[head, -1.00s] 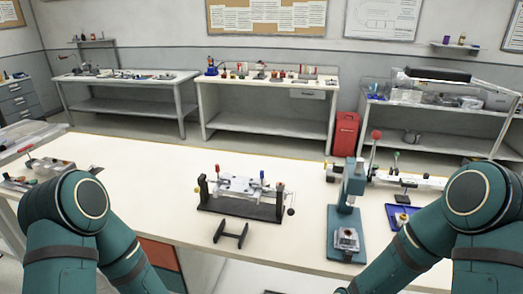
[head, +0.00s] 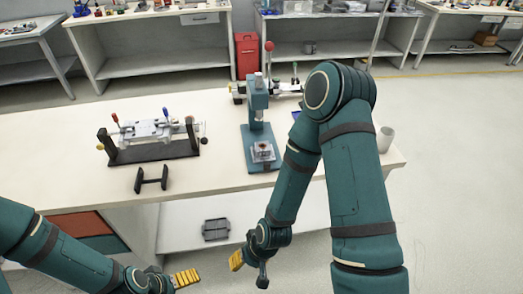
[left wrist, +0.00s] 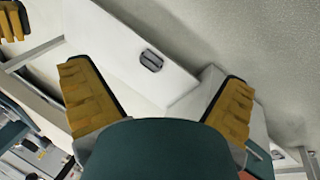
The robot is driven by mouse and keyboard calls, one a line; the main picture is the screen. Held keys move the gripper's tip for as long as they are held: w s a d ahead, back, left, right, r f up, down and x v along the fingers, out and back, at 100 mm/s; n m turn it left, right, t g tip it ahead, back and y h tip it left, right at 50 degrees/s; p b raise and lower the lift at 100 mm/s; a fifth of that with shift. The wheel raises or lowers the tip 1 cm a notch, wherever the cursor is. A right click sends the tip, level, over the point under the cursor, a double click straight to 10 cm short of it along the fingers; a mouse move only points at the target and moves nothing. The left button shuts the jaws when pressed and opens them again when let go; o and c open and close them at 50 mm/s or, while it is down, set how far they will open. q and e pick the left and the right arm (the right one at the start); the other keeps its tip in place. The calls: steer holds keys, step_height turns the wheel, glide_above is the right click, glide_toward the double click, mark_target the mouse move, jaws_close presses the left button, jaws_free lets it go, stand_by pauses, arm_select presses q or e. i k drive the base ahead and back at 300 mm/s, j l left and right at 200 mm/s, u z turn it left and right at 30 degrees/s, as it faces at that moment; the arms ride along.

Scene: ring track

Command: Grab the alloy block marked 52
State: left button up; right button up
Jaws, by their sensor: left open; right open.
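No mark 52 can be read in these views. A small grey block-like object (head: 216,229) lies on the white lower shelf below the workbench. It also shows in the left wrist view (left wrist: 151,61), between and beyond my left fingers. My left gripper (head: 186,277), yellow-fingered, is at the bottom of the head view, below and left of that object. In the left wrist view its fingers (left wrist: 156,76) are wide apart with nothing between them. My right gripper (head: 248,268) hangs in front of the bench, below and right of the object, open and apart from it.
The workbench (head: 70,150) carries a clamp fixture (head: 150,133), a small black stand (head: 151,180), a teal press (head: 257,120) and a white cup (head: 385,139). Red-brown drawers (head: 80,225) flank the shelf at left. Floor at right (head: 460,200) is clear.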

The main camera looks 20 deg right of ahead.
mark_target(266, 152)
steer(key=i+j+z, duration=0.2)
steer(key=i, duration=0.3)
steer(key=z, duration=1.9)
